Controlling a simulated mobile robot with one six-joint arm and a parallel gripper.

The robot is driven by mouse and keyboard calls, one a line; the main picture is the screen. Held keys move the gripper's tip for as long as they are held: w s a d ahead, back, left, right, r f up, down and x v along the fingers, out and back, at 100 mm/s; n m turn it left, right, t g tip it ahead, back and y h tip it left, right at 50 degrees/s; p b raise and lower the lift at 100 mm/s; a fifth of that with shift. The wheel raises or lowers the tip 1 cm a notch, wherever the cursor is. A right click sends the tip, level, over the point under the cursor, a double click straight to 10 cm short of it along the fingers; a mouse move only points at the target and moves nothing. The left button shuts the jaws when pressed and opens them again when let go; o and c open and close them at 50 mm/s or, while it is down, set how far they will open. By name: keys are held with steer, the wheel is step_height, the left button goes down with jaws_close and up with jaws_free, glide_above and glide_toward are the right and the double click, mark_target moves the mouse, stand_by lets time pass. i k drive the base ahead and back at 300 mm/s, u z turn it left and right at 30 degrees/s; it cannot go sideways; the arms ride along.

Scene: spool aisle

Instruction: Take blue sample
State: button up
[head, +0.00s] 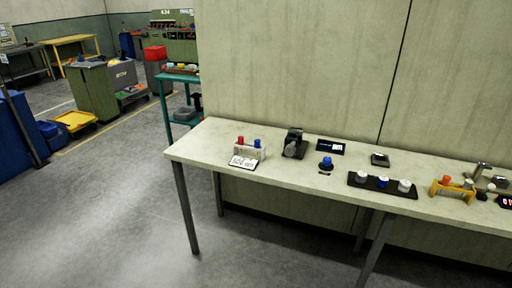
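A small white rack (248,152) stands near the left end of a long pale table. It holds a red-topped item (240,141) on the left and a blue-topped item (257,144) on the right. Another blue item (326,162) stands on a dark base at the middle of the table. Which of these blue things is the sample cannot be told from this view. My gripper is not in view.
The table (218,142) stands against a panel wall. A white card (243,162) lies before the rack. A dark device (295,143) and a black display (331,146) stand behind. A yellow rack (454,193) is at right. Floor before the table is clear.

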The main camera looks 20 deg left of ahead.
mark_target(257, 145)
steer(key=k, duration=1.25)
steer(key=u, duration=0.35)
steer(key=i, duration=0.9)
steer(key=u, duration=1.05)
steer(key=i, duration=1.15)
steer(key=u, duration=0.5)
